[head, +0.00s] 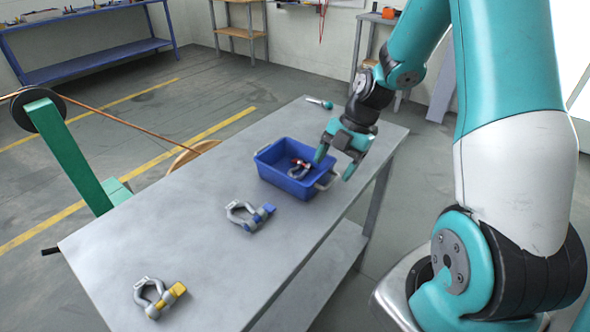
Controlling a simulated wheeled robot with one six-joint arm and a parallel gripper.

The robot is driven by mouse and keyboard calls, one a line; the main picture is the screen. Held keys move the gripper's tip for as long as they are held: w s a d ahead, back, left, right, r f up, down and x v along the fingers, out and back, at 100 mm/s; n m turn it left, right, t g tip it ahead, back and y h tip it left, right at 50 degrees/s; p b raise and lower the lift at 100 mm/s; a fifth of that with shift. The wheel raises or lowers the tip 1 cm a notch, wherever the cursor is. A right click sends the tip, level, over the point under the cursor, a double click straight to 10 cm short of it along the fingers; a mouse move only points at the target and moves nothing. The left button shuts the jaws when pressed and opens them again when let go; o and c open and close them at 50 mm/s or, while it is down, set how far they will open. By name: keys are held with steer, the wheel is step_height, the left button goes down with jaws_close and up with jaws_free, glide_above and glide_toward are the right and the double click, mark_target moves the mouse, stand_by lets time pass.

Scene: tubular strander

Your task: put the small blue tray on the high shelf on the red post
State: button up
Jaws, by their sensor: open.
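The small blue tray (272,170) stands on the grey worktable, toward its far end. A shackle with a red pin (299,168) lies inside it. A grey handle (326,183) shows at the tray's right end. My gripper (334,169) is open with its fingers pointing down at the tray's right end, near that handle. One finger overlaps the tray's rim in the picture and the other is outside it. I cannot tell whether either finger touches. No red post or high shelf shows in this view.
On the worktable (190,225) lie a shackle with a blue pin (250,215), a shackle with a yellow pin (158,297) and a small teal-ended tool (320,103). A green machine stand (68,155) with a copper strand is at left. A blue bench (95,62) stands behind.

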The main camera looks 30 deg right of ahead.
steer(key=x, duration=0.4)
steer(key=shift+s+a, duration=0.2)
jaws_close()
